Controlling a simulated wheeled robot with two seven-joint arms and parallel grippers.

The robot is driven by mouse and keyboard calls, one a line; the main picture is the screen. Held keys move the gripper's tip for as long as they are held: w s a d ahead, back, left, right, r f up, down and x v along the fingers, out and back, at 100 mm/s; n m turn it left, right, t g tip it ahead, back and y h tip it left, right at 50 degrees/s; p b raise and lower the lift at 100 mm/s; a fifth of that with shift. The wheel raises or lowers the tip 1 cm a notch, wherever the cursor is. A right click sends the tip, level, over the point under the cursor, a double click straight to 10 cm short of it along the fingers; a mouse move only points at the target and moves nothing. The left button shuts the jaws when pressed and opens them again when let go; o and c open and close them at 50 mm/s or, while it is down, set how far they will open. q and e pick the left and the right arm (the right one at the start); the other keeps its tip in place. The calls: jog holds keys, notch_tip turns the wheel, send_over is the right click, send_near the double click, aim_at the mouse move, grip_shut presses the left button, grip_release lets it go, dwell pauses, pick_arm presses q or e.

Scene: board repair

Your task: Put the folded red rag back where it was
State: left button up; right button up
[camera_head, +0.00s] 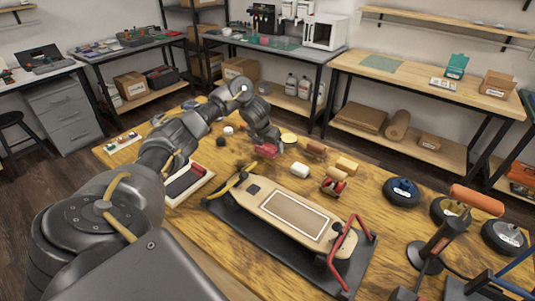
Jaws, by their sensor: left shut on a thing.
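My left arm reaches over the wooden workbench, and its gripper (266,143) points down near the bench's far middle. It is shut on the folded red rag (264,151), a small red bundle just under the fingers. I cannot tell whether the rag touches the bench top. The fingers are small and partly hidden by the wrist. My right gripper is not in view.
A skateboard-like deck (300,212) lies on a black mat (232,223) in the middle. A yellow round lid (289,138), a brown block (316,147) and a white roll (299,170) are near the rag. Black wheels (401,192) stand at right.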

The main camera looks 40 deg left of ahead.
aim_at(267, 159)
pick_arm(q)
notch_tip(267, 159, down, 5)
jog(key=shift+w+a+r, duration=0.1)
jog(key=shift+w+a, duration=0.05)
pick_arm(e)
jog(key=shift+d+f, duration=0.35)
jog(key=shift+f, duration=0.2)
pick_arm(q)
jog(key=o, duration=0.9)
jog(key=shift+c, duration=0.2)
jog(key=d+p+v, duration=0.1)
jog(key=p+v, duration=0.5)
jog(key=v, duration=0.7)
jog(key=shift+w, duration=0.3)
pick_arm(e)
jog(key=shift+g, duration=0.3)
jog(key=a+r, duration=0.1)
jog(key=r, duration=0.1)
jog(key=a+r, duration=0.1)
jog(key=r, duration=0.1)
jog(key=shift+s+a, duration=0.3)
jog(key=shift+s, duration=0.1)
